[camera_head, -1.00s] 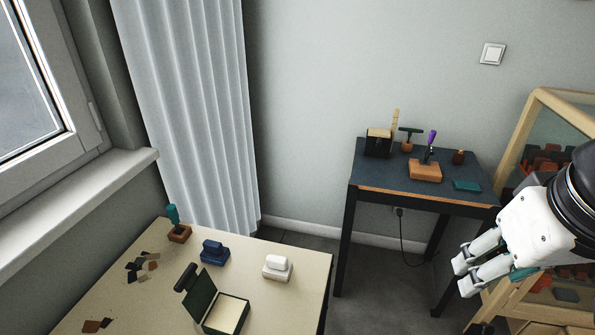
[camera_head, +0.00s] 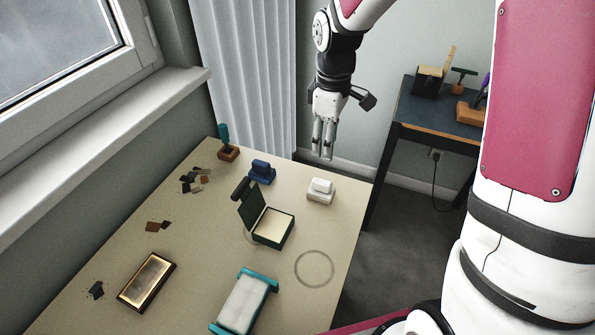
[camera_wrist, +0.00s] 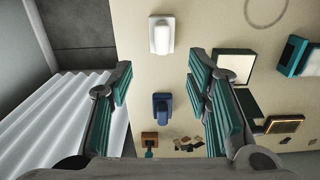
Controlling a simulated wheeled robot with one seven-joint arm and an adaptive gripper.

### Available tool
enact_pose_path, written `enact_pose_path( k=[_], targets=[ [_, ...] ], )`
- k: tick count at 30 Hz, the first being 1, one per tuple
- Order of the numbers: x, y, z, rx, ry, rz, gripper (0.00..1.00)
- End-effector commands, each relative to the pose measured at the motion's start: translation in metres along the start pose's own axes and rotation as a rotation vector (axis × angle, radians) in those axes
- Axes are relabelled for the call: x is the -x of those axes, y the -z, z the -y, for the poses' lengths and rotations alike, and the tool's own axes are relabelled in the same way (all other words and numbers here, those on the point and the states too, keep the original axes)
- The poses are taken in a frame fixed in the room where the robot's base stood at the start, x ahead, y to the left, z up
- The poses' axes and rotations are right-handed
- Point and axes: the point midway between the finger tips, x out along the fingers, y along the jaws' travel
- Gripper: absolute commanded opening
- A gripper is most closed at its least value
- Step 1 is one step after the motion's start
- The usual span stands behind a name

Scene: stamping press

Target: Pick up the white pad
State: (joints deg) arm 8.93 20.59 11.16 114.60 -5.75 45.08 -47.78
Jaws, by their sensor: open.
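A small white block with a rounded raised top (camera_head: 320,191) stands on the beige table near its right edge. It also shows at the top of the wrist view (camera_wrist: 162,35), beyond the fingertips. My gripper (camera_head: 323,156) points down above and behind this block, apart from it. In the wrist view my gripper (camera_wrist: 160,88) has its fingers wide apart with nothing between them. A teal-ended tray with a white padded top (camera_head: 244,304) lies at the table's front. Which of these two the task names as the white pad, I cannot tell for certain.
A blue block (camera_head: 262,171) and an open green box with a cream pad (camera_head: 272,227) stand near the white block. A wooden-based stamp (camera_head: 228,153), dark scraps and a framed plate (camera_head: 147,280) lie left. A dark side table (camera_head: 440,120) stands behind right.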

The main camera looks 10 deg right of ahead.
Motion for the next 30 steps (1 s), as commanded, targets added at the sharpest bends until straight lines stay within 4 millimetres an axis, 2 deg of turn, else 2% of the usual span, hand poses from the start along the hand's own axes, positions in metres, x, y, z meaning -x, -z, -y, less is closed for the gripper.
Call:
enact_pose_path(
  k=[5,15,23,30],
  targets=[
    [-0.018,0.002,-0.001,0.013,0.009,0.002,0.45],
    [-0.078,0.001,-0.001,0.011,0.008,0.002,0.45],
    [-0.096,0.001,0.0,0.011,0.007,0.001,0.45],
    [-0.129,-0.003,0.001,0.012,0.008,0.003,0.45]
  ],
)
